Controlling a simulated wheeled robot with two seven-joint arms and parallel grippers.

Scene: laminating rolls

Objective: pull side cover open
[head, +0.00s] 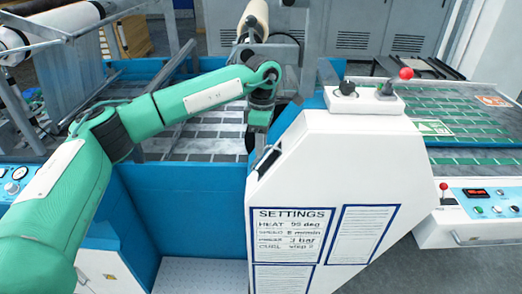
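A white machine housing (335,160) with sloped sides stands at centre right, and a settings sheet (291,235) is on its front. A dark slot or handle (266,161) shows on its sloped left edge; I cannot tell whether it belongs to the side cover. The cover itself does not stand out clearly. My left arm reaches across from the left. My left gripper (257,138) points down just above the dark slot, at the housing's left edge. Its fingers are small and dark, so I cannot tell whether they are open or touch anything. My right gripper is out of view.
A patterned conveyor table (470,115) and a control panel (487,200) are at right. A white roll (60,28) is at upper left.

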